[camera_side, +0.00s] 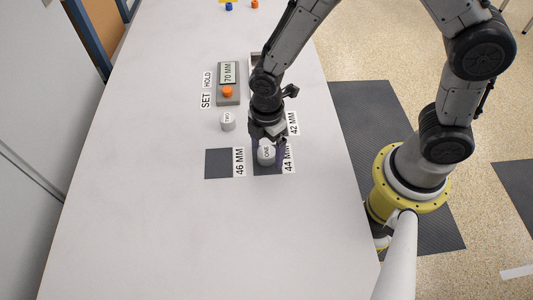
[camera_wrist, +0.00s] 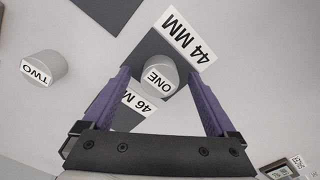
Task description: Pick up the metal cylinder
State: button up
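A metal cylinder labelled ONE (camera_side: 266,157) stands upright at the dark 44 MM square (camera_side: 262,171), just below my gripper (camera_side: 268,137) in the side view. In the wrist view cylinder ONE (camera_wrist: 160,70) shows between the two purple fingers of my gripper (camera_wrist: 160,77), with a gap on each side. The gripper is open and empty. A second metal cylinder, labelled TWO (camera_side: 228,122), stands apart to the left. It also shows at the left of the wrist view (camera_wrist: 42,68). The exact fingertip height beside cylinder ONE is unclear.
A dark 46 MM square (camera_side: 218,164) lies to the left of the 44 MM square. A 42 MM label (camera_side: 293,123) is partly behind my gripper. A grey box with a 70 MM display (camera_side: 229,73) and an orange button stands farther back. The table front is clear.

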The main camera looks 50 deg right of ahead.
grip_shut()
jog(key=shift+r, duration=0.1)
dwell(0.3)
